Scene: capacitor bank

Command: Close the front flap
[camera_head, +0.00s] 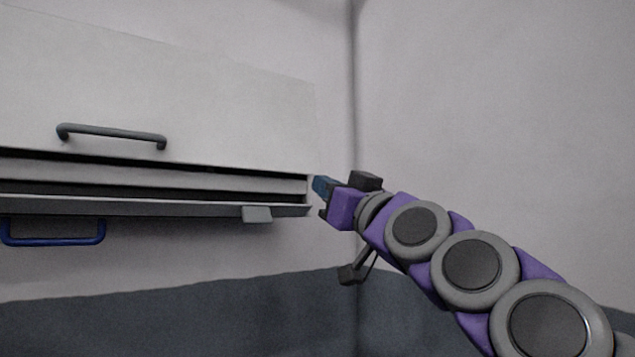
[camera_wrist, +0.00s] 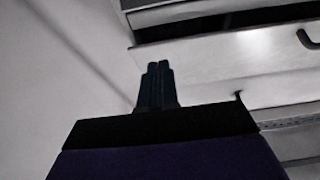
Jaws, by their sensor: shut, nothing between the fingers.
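The cabinet front (camera_head: 200,75) is a pale panel with a dark grey bar handle (camera_head: 112,134), at the left in the head view. Below it, past a dark gap, a thin flap-like panel (camera_head: 150,208) is seen nearly edge-on, with a blue handle (camera_head: 55,240) under it. I cannot tell for sure which panel is the front flap. My gripper (camera_head: 318,186) is shut and empty, just right of the cabinet's right end. Its fingers (camera_wrist: 157,72) also show in the wrist view, beside a pale panel (camera_wrist: 225,58); contact cannot be told.
A small grey block (camera_head: 257,214) sits on the thin panel's edge near its right end. A bare pale wall (camera_head: 500,100) stands to the right and behind. The dark floor (camera_head: 200,315) below is clear.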

